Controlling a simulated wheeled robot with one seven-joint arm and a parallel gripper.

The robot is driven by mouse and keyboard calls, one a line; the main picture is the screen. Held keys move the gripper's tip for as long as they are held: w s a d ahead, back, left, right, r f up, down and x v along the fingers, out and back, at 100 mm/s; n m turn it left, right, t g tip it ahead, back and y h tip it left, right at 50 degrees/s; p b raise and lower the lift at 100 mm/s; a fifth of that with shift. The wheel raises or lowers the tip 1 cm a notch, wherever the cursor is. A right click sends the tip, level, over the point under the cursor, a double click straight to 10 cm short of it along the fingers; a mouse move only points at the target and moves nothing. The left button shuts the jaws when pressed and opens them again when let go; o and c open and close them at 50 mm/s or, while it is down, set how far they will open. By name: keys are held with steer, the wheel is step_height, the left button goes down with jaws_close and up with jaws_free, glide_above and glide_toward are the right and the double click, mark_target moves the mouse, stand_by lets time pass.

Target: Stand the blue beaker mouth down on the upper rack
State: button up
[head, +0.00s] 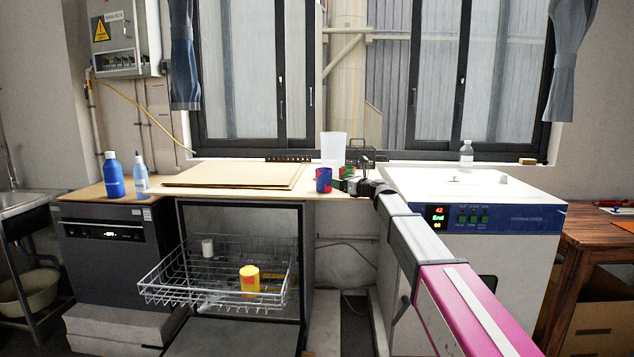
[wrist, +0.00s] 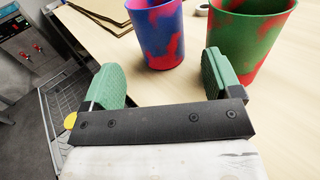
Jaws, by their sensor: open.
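The blue beaker (head: 323,180), blotched with red, stands on the wooden worktop, apparently mouth up. In the wrist view the blue beaker (wrist: 157,38) is just beyond the fingertips, roughly centred between them. My gripper (wrist: 160,76) is open with two green finger pads and nothing between them. In the head view my gripper (head: 360,186) is just right of the beaker at the worktop's front. The upper rack (head: 170,291) is a wire basket pulled out of the open cabinet below. A yellow beaker (head: 250,283) and a white cup (head: 207,247) stand on it.
A green and red beaker (wrist: 247,42) stands close right of the blue one. Flat boards (head: 235,176) lie left. The rack's left and front parts look free.

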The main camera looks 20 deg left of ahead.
mark_target(324, 176)
steer(key=x, duration=0.5)
steer(key=shift+w+a, duration=0.1)
steer(key=shift+w, duration=0.1)
steer(key=shift+x, duration=2.8)
steer(key=shift+s+r, duration=0.1)
steer(key=shift+s, duration=0.15)
steer(key=c, duration=0.7)
